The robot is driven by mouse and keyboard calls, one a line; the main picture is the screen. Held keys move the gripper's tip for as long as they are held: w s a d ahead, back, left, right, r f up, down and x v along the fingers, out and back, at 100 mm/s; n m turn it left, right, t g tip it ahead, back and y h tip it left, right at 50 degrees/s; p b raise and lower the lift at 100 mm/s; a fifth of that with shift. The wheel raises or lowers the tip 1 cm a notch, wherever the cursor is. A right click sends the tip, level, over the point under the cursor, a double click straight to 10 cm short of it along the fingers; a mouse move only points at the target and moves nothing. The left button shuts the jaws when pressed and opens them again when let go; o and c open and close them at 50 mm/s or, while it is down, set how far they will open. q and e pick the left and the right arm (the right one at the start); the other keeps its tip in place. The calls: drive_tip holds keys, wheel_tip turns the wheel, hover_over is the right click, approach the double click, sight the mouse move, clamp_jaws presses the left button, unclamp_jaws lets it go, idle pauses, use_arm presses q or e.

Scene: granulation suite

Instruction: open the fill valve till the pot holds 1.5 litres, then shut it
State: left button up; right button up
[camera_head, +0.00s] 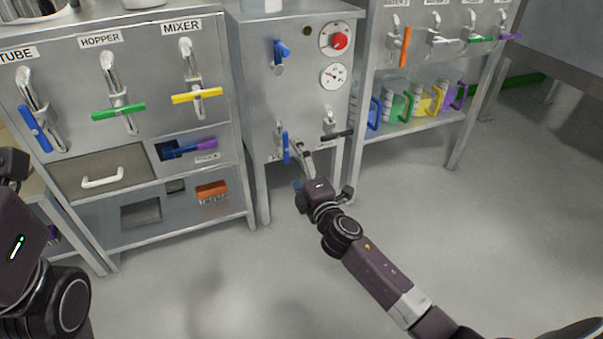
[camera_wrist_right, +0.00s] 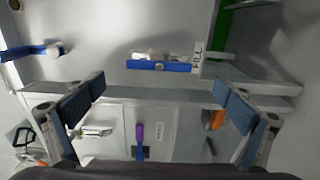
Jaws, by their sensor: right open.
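The fill valve's blue handle (camera_head: 286,148) hangs vertically low on the front of the middle steel cabinet. It also shows in the right wrist view (camera_wrist_right: 160,67), beside a FILL label. My right gripper (camera_head: 308,172) is close in front of this handle. In the wrist view its two fingers (camera_wrist_right: 163,103) are wide apart with nothing between them, and the handle lies beyond the fingertips. My left gripper (camera_head: 12,165) is partly in view at the left edge; its jaws cannot be made out. I cannot make out the pot or its level.
A black-handled valve (camera_head: 336,135) sits right of the fill valve. Above are a blue lever (camera_head: 281,50), a red knob (camera_head: 340,41) and a gauge (camera_head: 333,76), unreadable here. The left cabinet has a drawer handle (camera_head: 102,178). Coloured jugs (camera_head: 398,107) stand on the right shelf. Floor at right is clear.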

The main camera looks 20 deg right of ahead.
drive_tip(key=shift+s+d, duration=0.1)
drive_tip(key=shift+s, duration=2.1)
idle(5.8)
